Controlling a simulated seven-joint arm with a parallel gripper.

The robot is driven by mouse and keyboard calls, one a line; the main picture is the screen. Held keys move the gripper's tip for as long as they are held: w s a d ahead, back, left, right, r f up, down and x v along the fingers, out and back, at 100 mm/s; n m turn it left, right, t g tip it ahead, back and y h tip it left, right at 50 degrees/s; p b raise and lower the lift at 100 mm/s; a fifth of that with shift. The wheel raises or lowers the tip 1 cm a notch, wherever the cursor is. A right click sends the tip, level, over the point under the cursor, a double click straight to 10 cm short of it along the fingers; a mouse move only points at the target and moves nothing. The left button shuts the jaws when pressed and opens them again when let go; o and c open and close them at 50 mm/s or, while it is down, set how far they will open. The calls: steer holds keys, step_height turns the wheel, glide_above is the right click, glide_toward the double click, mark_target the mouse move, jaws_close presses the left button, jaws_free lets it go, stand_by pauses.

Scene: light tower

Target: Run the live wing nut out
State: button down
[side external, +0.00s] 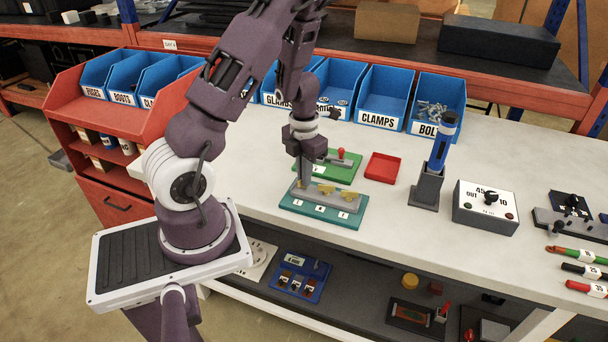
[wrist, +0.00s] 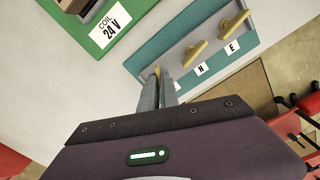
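A teal terminal block (side external: 350,220) with a grey strip lies on the bench, its front lettered. Two brass wing nuts stand clear on it: the middle one (wrist: 197,52), behind the N label, and the right one (wrist: 235,22), behind the E label. My gripper (wrist: 158,76) points down at the left end of the block, also in the side view (side external: 302,186). Its fingers are close together, with a bit of the left, live wing nut (wrist: 157,69) showing between the tips. They look shut on it; most of that nut and its label are hidden.
A green board (side external: 345,176) marked COIL 24 V lies just behind the block. A red tray (side external: 383,167) is behind it to the right. A grey stand with a blue-handled tool (side external: 437,155) and a switch box (side external: 486,207) stand further right. Blue bins (side external: 384,98) line the back.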

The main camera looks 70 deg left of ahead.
steer(key=shift+s+f+n, duration=0.1)
steer(key=shift+f+n, duration=0.05)
steer(key=shift+n, duration=1.85)
steer(key=shift+d, duration=0.1)
steer(key=c, duration=1.6)
jaws_free()
step_height(320, 180, up, 7)
steer(key=shift+r, duration=0.2)
